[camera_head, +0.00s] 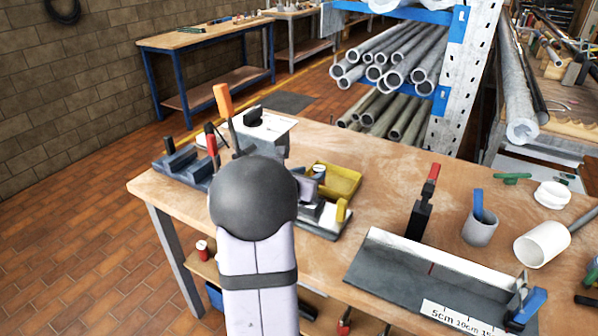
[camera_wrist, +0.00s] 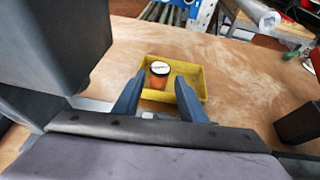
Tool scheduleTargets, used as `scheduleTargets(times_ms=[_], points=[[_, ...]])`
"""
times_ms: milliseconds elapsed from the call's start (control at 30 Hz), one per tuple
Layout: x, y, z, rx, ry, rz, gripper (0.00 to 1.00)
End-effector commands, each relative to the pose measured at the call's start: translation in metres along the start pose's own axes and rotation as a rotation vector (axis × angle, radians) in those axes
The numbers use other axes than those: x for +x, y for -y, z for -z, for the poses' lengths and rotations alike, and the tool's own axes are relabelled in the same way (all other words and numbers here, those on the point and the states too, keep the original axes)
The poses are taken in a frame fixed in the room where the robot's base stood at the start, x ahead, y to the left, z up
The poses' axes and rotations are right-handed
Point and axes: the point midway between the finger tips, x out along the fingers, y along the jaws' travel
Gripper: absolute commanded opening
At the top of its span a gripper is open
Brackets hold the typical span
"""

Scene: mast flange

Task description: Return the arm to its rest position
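My gripper (camera_wrist: 158,98) shows in the wrist view with its two blue-grey fingers spread apart and nothing between them. Past the fingertips is a yellow tray (camera_wrist: 190,72), which also shows in the head view (camera_head: 345,182). An orange and dark part with a round white top (camera_wrist: 160,70) appears to stand in the tray's left half, apart from the fingers. In the head view my arm, with its dark round joint and pale link, reaches over the wooden workbench (camera_head: 385,160). It hides most of my gripper there.
Clamps with orange (camera_head: 223,100) and red (camera_head: 212,145) handles stand close left of my arm. A red-handled clamp (camera_head: 425,200), a grey cup (camera_head: 480,228), a white pipe piece (camera_head: 542,243) and a grey angled plate with a scale (camera_head: 425,275) occupy the right. Bare wood lies behind the tray.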

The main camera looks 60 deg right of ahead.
Motion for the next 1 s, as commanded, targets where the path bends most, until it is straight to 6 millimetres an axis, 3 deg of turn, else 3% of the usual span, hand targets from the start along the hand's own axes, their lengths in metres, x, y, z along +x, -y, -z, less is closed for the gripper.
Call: scheduleTargets(times_ms=[267,467,767,1000], points=[[-0.005,-0.004,0.001,0.028,-0.01,0.0,0.38],[-0.035,-0.019,0.011,0.183,-0.073,0.01,0.38],[-0.121,-0.047,0.053,0.577,-0.265,0.091,0.38],[-0.224,-0.06,0.106,0.924,-0.485,0.252,0.38]])
